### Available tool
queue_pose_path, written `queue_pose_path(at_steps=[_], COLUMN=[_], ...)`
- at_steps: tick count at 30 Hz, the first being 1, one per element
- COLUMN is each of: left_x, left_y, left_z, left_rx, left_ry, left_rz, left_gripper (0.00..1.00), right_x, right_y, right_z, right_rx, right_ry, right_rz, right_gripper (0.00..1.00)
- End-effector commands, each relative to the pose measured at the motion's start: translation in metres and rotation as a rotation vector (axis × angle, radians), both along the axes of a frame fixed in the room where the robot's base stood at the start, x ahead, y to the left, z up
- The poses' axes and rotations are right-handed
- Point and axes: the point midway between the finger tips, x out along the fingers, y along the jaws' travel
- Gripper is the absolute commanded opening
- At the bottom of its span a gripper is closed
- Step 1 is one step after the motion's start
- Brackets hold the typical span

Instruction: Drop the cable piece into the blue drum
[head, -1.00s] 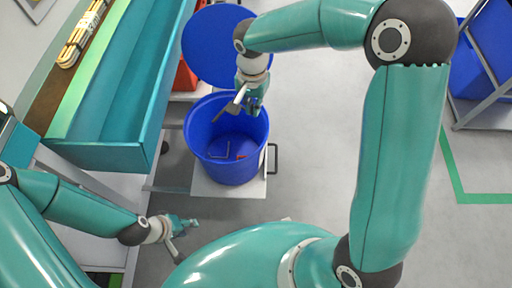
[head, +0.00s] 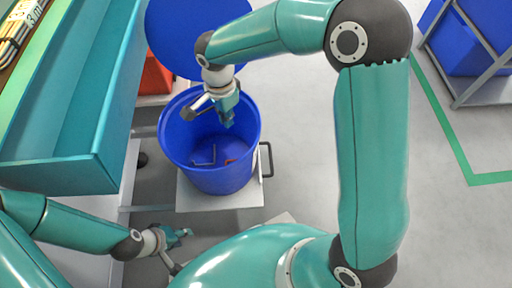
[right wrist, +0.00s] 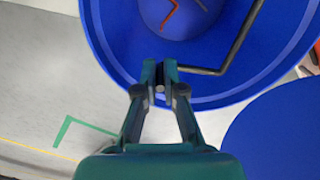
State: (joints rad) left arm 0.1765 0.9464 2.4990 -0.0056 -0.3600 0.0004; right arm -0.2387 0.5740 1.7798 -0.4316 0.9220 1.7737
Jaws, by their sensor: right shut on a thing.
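The blue drum (head: 250,180) stands open, with a red bent piece (head: 230,161) and a thin grey bent piece (head: 213,160) on its bottom. My right gripper (head: 229,122) is over the drum's opening, pointing down. In the right wrist view its fingers (right wrist: 160,72) are shut on a dark, bent cable piece (right wrist: 238,45). The cable piece sticks out to one side, in front of the drum's interior. I cannot make it out clearly in the head view. My left gripper (head: 183,234) is away from the drum, low on the left; its opening is too small to judge.
A round blue lid (head: 190,30) is behind the drum. A teal trough (head: 110,110) and an orange-red box (head: 155,75) are to the left. The drum stands on a light platform (head: 225,203) with a dark handle (head: 268,160). Blue bins on a rack (head: 480,45) stand far right.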

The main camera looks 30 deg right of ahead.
Motion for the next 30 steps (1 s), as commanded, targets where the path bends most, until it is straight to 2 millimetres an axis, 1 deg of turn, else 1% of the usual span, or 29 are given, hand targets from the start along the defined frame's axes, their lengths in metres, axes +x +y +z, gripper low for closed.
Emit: queue_pose_path(at_steps=[1, 6, 9, 17, 18, 22, 30], left_x=[0.000, 0.000, 0.000, 0.000, 0.000, 0.000, 0.000], left_y=[0.000, 0.000, 0.000, 0.000, 0.000, 0.000, 0.000], left_z=[-0.009, -0.018, -0.020, -0.019, -0.019, -0.019, -0.019], left_rx=[0.000, 0.000, 0.000, 0.000, 0.000, 0.000, 0.000], left_ry=[0.000, 0.000, 0.000, 0.000, 0.000, 0.000, 0.000], left_rz=[0.000, 0.000, 0.000, 0.000, 0.000, 0.000, 0.000], left_gripper=[0.40, 0.40, 0.40, 0.40, 0.40, 0.40, 0.40], right_x=[0.000, 0.000, 0.000, 0.000, 0.000, 0.000, 0.000], right_y=[0.000, 0.001, 0.001, 0.001, 0.001, 0.001, 0.001], right_z=[-0.011, -0.024, -0.027, -0.026, -0.026, -0.026, -0.026], right_rx=[0.000, 0.000, 0.000, 0.000, 0.000, 0.000, 0.000], right_ry=[0.001, -0.001, -0.001, -0.001, -0.001, 0.000, 0.000], right_rz=[0.001, 0.002, 0.002, 0.003, 0.003, 0.003, 0.004], right_gripper=[0.00, 0.00, 0.00, 0.00, 0.15, 0.36, 0.37])
